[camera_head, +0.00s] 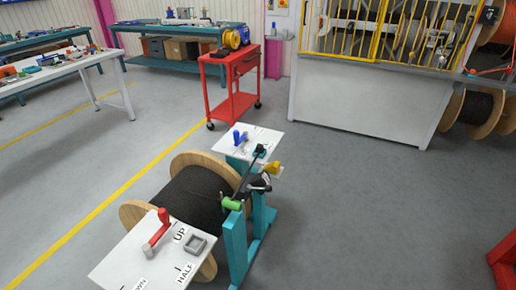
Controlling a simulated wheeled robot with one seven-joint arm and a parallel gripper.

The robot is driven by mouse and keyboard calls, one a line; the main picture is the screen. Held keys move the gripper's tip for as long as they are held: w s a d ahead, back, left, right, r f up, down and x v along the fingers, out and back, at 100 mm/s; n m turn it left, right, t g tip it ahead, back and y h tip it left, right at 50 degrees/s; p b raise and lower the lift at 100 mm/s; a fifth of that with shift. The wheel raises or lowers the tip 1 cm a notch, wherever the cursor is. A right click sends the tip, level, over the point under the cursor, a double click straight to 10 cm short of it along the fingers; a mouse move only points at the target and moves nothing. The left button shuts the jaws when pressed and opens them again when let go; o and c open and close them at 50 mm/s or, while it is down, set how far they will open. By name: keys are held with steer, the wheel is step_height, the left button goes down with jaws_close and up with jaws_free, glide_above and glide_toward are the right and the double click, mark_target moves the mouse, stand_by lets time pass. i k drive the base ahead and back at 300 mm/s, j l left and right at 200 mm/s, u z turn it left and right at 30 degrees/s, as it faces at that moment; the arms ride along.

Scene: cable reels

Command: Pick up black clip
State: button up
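A small black piece (259,151) that may be the black clip sits at the upper end of a dark bar, by the near edge of the far white panel (262,140). Another dark and silvery piece (260,184) sits lower on the teal stand (240,245), just below a yellow part (272,168). I cannot tell for sure which of the two is the clip. Both are small and partly merge with the dark bar. My gripper is not in view.
A wooden reel of black cable (195,197) lies between two white panels. The near panel (112,262) carries a red handle (158,232) and a grey square frame (195,244). A green knob (232,203) tops the stand. Grey floor (360,200) is clear to the right. A red cart (232,100) stands behind.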

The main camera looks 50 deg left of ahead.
mark_target(260, 147)
steer(key=i+u, duration=0.4)
steer(key=i+l+u, duration=0.1)
steer(key=i+u, duration=0.3)
steer(key=i, duration=0.15)
steer(key=i+u, duration=0.3)
steer(key=i+l+u, duration=0.3)
steer(key=i, duration=0.2)
steer(key=i+l+u, duration=0.3)
steer(key=i, duration=0.15)
steer(key=i+l+u, duration=0.1)
steer(key=i+u, duration=0.15)
steer(key=u, duration=0.15)
steer(key=i+l+u, duration=0.15)
steer(key=u, duration=0.25)
steer(key=i+l+u, duration=0.25)
steer(key=u, duration=0.15)
steer(key=i+l+u, duration=0.2)
steer(key=u, duration=0.2)
steer(key=l, duration=0.1)
